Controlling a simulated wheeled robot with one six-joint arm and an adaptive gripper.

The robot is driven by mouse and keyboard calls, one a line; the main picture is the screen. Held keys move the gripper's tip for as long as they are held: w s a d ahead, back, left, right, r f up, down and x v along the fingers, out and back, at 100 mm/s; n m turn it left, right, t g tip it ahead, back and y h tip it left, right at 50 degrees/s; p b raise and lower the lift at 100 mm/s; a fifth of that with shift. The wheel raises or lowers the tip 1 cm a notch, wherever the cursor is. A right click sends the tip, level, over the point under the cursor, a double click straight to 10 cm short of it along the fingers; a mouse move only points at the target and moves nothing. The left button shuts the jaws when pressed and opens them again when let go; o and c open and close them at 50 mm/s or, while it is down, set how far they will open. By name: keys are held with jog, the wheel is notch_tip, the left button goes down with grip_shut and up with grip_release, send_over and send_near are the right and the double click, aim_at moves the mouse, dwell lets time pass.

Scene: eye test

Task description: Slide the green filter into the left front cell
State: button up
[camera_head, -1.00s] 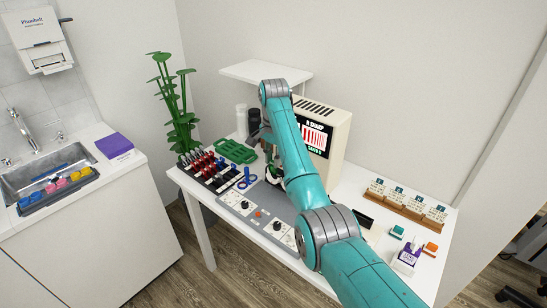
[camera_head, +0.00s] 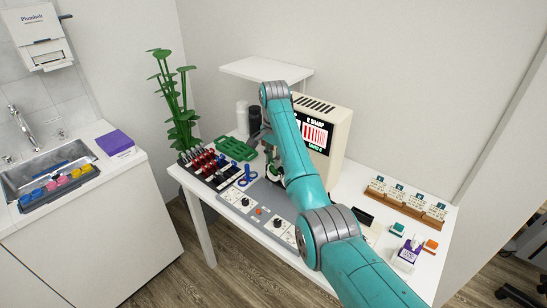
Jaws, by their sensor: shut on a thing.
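My gripper (camera_head: 272,168) is low over the table, left of the screen and mostly hidden behind my teal arm. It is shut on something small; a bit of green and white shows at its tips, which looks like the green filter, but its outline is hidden. A blue frame with ring-shaped cells (camera_head: 247,176) stands on the grey panel, left of and nearer than my gripper. Its left front cell is too small to make out. I cannot tell any contact between the held thing and the frame.
A rack of red and dark-handled pieces (camera_head: 205,164) and a green tray (camera_head: 237,149) lie left of my gripper. The beige screen unit (camera_head: 336,120) stands behind my arm. A grey panel with knobs (camera_head: 258,212) fills the front. Wooden card holders (camera_head: 405,207) stand at right.

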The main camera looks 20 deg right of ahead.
jog(key=shift+f, duration=0.85)
jog(key=o, duration=1)
jog(key=shift+r, duration=0.1)
